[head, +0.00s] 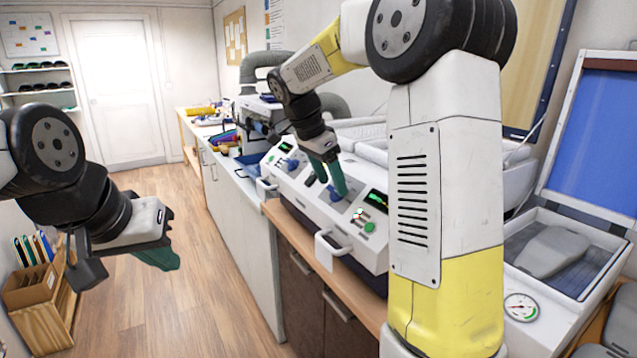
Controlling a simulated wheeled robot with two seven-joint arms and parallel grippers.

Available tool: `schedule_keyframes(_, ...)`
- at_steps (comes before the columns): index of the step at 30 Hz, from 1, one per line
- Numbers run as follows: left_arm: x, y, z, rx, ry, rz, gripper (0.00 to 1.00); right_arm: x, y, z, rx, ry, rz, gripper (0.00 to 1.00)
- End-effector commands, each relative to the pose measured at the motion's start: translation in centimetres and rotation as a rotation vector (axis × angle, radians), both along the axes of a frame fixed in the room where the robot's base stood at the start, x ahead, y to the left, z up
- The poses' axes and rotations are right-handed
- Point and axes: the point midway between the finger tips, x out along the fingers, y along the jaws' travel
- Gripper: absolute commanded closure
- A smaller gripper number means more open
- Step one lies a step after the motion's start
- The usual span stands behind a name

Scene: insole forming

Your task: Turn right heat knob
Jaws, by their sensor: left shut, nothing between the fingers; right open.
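The heating machine (309,201) has a sloped white front panel with two control groups. The right heat knob (334,196) is blue and sits on the right group, partly hidden by my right gripper. My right gripper (332,187) has green fingers and is open, with its fingertips at this knob; whether they touch it I cannot tell. Another blue knob (291,163) is on the left group, clear of the gripper. My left gripper (165,261) is shut and empty, over the floor at the left, far from the machine.
Beside the right knob are a small display (377,198), a red-and-white button (358,214) and a green button (369,227). A white handle (324,248) juts out at the front. A press with a gauge (521,307) stands at right. The wooden floor (200,300) is clear.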

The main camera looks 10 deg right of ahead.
Motion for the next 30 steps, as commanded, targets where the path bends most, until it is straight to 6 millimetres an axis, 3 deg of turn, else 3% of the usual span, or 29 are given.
schedule_keyframes(12, 0.01, 0.01, -0.01, 0.0, 0.0, 0.0, 1.0, 0.13, -0.38, -0.98, 0.001, -0.001, 0.0, 0.38)
schedule_keyframes(21, 0.01, 0.0, 0.0, 0.0, 0.0, 0.0, 1.0, 0.12, -0.36, -0.97, 0.001, -0.001, 0.0, 0.97)
schedule_keyframes(30, 0.01, 0.0, 0.01, 0.0, 0.0, 0.0, 1.0, 0.18, -0.33, -0.94, -0.007, 0.021, 0.028, 0.99)
